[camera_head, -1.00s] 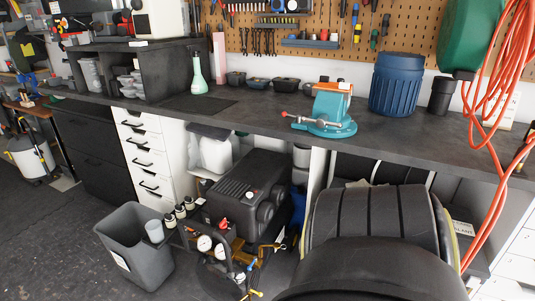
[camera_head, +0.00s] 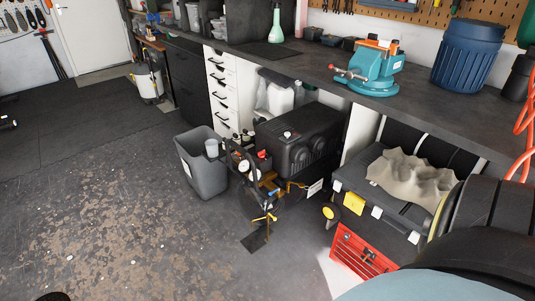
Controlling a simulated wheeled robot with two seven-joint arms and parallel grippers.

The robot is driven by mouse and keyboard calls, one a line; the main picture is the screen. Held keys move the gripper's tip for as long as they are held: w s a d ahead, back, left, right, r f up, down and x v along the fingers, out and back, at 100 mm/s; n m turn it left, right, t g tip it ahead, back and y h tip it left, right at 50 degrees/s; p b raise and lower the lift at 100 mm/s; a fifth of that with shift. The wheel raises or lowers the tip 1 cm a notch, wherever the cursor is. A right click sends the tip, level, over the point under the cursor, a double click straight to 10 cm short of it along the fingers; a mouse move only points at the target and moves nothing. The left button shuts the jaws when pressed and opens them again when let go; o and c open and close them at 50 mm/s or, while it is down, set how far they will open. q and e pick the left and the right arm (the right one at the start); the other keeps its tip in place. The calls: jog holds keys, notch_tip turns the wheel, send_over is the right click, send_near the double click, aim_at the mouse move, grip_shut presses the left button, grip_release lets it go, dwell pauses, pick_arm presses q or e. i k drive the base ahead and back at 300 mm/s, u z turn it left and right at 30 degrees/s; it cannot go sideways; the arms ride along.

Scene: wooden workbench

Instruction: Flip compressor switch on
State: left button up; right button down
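The compressor (camera_head: 300,135) is a black unit with a boxy top cover, low under the workbench right of the white drawers. A round gauge (camera_head: 244,166) and a small red part (camera_head: 262,154) show on its front left. A small pale knob (camera_head: 287,134) shows on its top cover. I cannot tell which part is the switch or whether it is on. Neither of my grippers is in view.
A grey bin (camera_head: 203,165) stands left of the compressor. A red toolbox (camera_head: 362,252) and a dark case (camera_head: 376,190) with a crumpled cloth (camera_head: 410,174) are to its right. Tires (camera_head: 487,235) fill the lower right. Open floor (camera_head: 120,220) lies at front left.

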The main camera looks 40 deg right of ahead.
aim_at(262, 155)
jog(key=z, duration=1)
